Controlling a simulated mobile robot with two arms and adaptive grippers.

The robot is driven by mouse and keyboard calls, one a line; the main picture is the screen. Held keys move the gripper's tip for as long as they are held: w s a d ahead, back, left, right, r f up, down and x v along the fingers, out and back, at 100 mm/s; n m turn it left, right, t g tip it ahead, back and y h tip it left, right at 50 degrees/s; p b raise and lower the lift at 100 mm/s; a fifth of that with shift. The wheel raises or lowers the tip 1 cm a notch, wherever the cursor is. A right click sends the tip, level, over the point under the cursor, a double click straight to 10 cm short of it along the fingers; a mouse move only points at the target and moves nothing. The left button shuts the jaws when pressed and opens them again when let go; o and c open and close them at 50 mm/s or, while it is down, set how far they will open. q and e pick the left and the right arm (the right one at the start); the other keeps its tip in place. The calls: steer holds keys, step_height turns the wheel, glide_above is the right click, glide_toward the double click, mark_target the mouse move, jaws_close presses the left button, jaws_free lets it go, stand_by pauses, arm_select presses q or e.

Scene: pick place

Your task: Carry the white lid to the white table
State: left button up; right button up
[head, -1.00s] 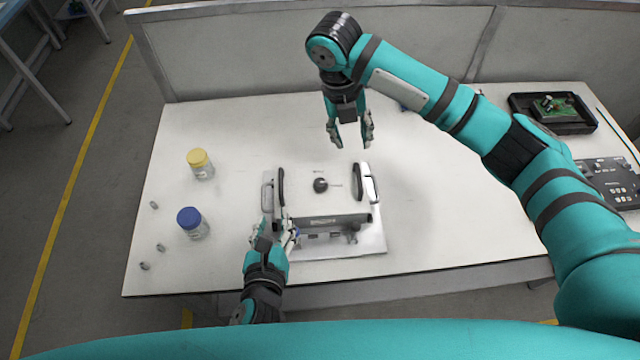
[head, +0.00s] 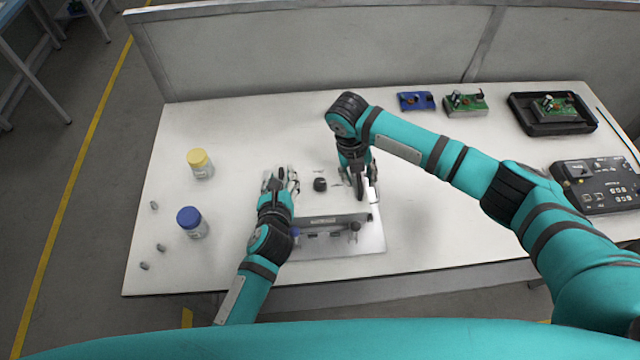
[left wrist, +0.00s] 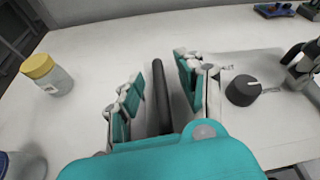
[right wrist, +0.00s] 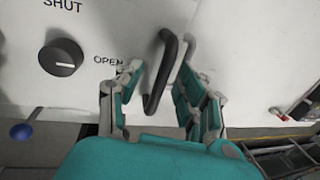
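The white lid (head: 325,205) lies on top of a box-like unit on the white table (head: 430,150). It has a dark knob (head: 320,184) in the middle and a black handle at each side. My left gripper (head: 281,178) is at the left handle; in the left wrist view that handle (left wrist: 160,95) stands between open fingers. My right gripper (head: 362,186) is at the right handle; in the right wrist view the handle (right wrist: 160,80) is between its open fingers. The right wrist view also shows SHUT and OPEN printed by the knob (right wrist: 61,57). The grippers partly hide the handles in the head view.
A yellow-capped jar (head: 200,164) and a blue-capped jar (head: 192,223) stand at left, with several small metal parts nearby. Circuit boards (head: 466,103), a black tray (head: 553,127) and a dark control box (head: 598,186) are at right. A grey partition (head: 320,50) runs behind the table.

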arm_select(q)
jaws_close()
arm_select(e)
jaws_close()
